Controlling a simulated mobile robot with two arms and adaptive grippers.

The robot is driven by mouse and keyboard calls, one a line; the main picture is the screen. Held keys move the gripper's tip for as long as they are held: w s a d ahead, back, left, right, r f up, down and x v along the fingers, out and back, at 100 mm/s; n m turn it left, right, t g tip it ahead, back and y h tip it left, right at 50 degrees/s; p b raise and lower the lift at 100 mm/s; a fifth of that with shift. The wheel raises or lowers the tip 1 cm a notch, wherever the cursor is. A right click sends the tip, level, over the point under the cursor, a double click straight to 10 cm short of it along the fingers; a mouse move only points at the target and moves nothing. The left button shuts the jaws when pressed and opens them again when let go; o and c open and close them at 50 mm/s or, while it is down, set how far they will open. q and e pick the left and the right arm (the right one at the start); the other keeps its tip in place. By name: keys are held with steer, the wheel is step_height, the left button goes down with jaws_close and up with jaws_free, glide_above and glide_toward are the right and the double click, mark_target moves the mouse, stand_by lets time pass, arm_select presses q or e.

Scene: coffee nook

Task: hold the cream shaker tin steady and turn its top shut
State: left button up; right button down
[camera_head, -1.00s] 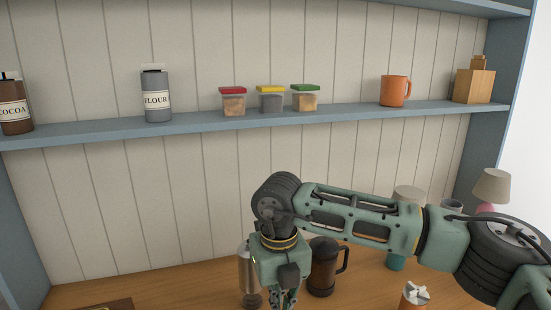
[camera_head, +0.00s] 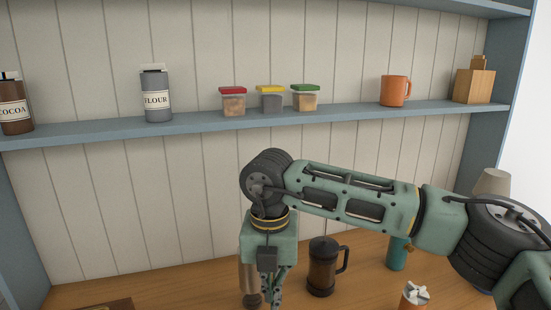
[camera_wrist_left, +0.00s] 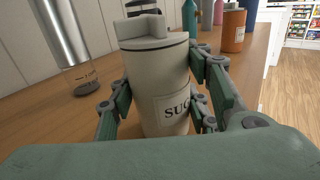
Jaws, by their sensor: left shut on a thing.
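The cream shaker tin (camera_wrist_left: 160,80), with a label whose visible letters read "SUG", stands upright in the left wrist view. Its cream top (camera_wrist_left: 142,28) has a raised ridge and sits on the body. My left gripper (camera_wrist_left: 160,105) is shut on the tin's body, one finger on each side. Neither the tin nor my left gripper shows in the head view. My right gripper (camera_head: 267,290) points down at the bottom edge of the head view, its fingertips cut off. Whether it is open or shut does not show. It does not appear in the left wrist view.
A metal cylinder (camera_wrist_left: 62,35) stands left of the tin. A teal bottle (camera_head: 397,257) and an orange tin (camera_head: 412,298) stand further right. The blue shelf (camera_head: 200,124) holds jars above.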

arm_select(q)
steer(key=shift+f, duration=0.2)
steer(key=shift+s, duration=0.1)
arm_select(e)
step_height(320, 180, down, 7)
steer(key=m, duration=0.1)
steer(key=shift+m, duration=0.3)
